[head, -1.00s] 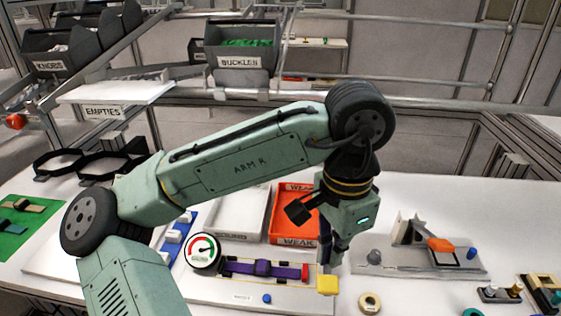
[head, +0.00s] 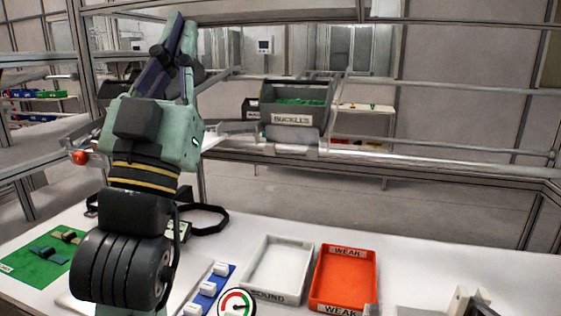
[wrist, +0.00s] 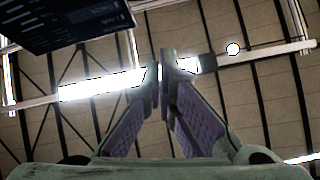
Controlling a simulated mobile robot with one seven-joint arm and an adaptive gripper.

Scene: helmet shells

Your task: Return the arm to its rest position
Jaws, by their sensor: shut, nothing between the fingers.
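My gripper (head: 182,24) is raised at the upper left of the head view and points upward, well above the table. Its fingers are together with nothing between them. In the wrist view the gripper (wrist: 165,72) shows both fingertips meeting, with purple pads on the inner sides. My arm stands folded upright at the left of the head view, its wrist and black joint in front of part of the table and the shelf.
The white tray (head: 271,270) and orange WEAK tray (head: 319,287) lie on the table, right of my arm. The gauge (head: 236,303) and green mat (head: 30,262) are near the front. The BUCKLES bin (head: 295,120) hangs behind. The wrist view shows ceiling lights (wrist: 100,86) and a dark bin (wrist: 68,20).

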